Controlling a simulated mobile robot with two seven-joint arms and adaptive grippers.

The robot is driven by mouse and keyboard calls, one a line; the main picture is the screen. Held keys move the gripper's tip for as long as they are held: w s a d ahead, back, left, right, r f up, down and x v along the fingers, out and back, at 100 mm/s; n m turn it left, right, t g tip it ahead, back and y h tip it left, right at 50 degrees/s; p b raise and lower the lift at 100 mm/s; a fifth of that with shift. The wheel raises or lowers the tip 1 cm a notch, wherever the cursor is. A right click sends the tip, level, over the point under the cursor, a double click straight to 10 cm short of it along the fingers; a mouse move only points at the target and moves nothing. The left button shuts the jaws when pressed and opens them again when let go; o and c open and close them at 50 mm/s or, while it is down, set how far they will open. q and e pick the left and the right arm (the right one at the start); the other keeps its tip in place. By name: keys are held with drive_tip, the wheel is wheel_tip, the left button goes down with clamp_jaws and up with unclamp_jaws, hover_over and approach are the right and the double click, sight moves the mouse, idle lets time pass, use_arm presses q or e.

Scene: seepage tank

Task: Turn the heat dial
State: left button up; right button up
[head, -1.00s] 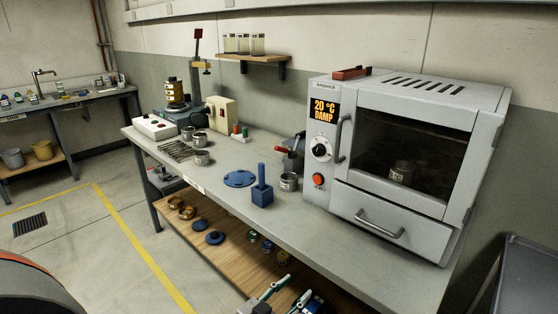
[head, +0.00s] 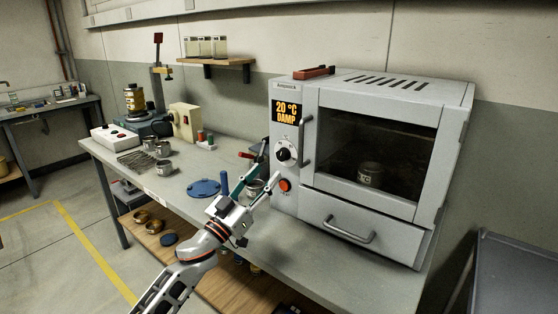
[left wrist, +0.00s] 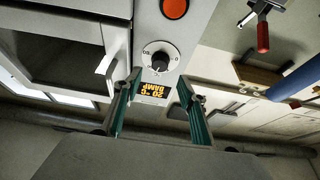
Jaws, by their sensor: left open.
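The heat dial (head: 285,154) is a dark round knob on a white disc on the oven's front panel, under the orange "20 °C DAMP" display (head: 286,112). In the left wrist view, which is upside down, the dial (left wrist: 160,60) sits beyond and between the fingertips. My left gripper (head: 266,168) is open and empty in front of the panel, apart from the dial. Its two green-sided fingers show in the left wrist view (left wrist: 157,84). The oven (head: 375,155) is grey, its door shut with a metal can inside. My right gripper is not in view.
An orange button (head: 285,185) sits below the dial. The oven's door handle (head: 307,140) stands out just right of it. A metal can (head: 254,188) and a blue flanged disc (head: 204,188) are on the bench near my left gripper.

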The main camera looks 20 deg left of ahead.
sight(280, 156)
use_arm(q)
drive_tip(key=x, duration=0.6)
drive_tip(key=shift+w+d+r, duration=0.15)
drive_tip(key=shift+w+r, duration=0.1)
drive_tip(key=shift+w, duration=0.1)
drive_tip(key=c, duration=1.1)
